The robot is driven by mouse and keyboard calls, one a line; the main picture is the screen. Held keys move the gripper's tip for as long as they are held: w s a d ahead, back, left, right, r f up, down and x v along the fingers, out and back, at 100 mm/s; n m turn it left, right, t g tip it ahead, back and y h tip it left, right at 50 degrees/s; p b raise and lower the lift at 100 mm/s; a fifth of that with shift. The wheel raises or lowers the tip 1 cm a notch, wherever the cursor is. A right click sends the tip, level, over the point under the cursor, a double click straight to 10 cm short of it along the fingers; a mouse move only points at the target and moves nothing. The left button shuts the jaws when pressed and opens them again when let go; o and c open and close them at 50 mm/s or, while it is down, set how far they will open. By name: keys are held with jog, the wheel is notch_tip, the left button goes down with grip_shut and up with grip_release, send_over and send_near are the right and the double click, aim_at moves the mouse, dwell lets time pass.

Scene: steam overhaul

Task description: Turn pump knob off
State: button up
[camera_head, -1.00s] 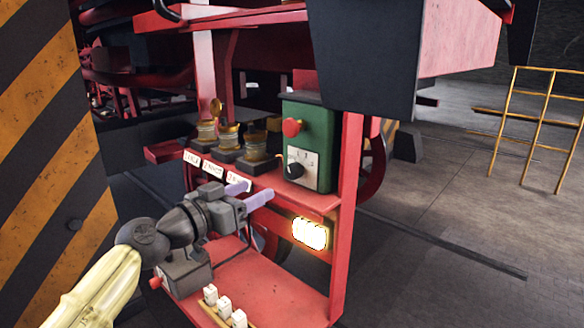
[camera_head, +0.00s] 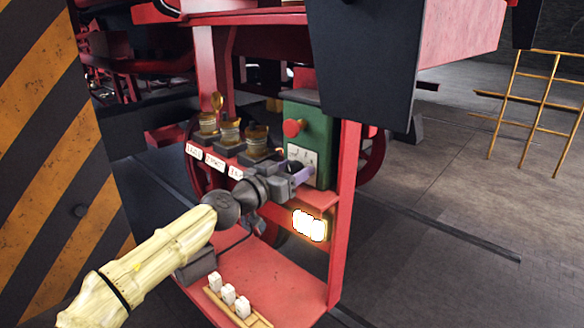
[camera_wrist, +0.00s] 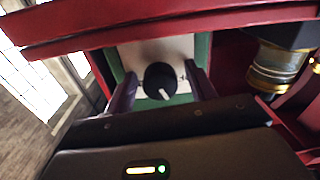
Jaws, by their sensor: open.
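The pump knob (camera_wrist: 160,81) is a black round dial with a white pointer mark, on a white plate (camera_wrist: 184,50) on the front of a green control box (camera_head: 323,131). In the wrist view my gripper (camera_wrist: 161,82) is open, with one purple finger on each side of the knob. I cannot tell whether the fingers touch it. In the head view my gripper (camera_head: 300,176) is at the lower front of the green box and mostly hides the knob. A red button (camera_head: 292,128) is on the box above the plate.
Several brass-topped jars (camera_head: 229,131) stand on the red shelf left of the box. A lit lamp (camera_head: 309,225) is below the shelf. White blocks (camera_head: 228,294) sit on the lower red shelf. A red post (camera_head: 347,190) rises right of the box.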

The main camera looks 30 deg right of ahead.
jog(key=c, duration=1)
jog(key=shift+o, duration=0.2)
jog(key=shift+n, duration=0.3)
jog(key=n+b, duration=0.2)
jog(key=n, duration=0.1)
jog(key=shift+f, duration=0.1)
jog(key=n+b, duration=0.1)
jog(key=n, duration=0.3)
jog(key=shift+n, duration=0.3)
jog(key=o, duration=1)
jog(key=shift+c, duration=0.2)
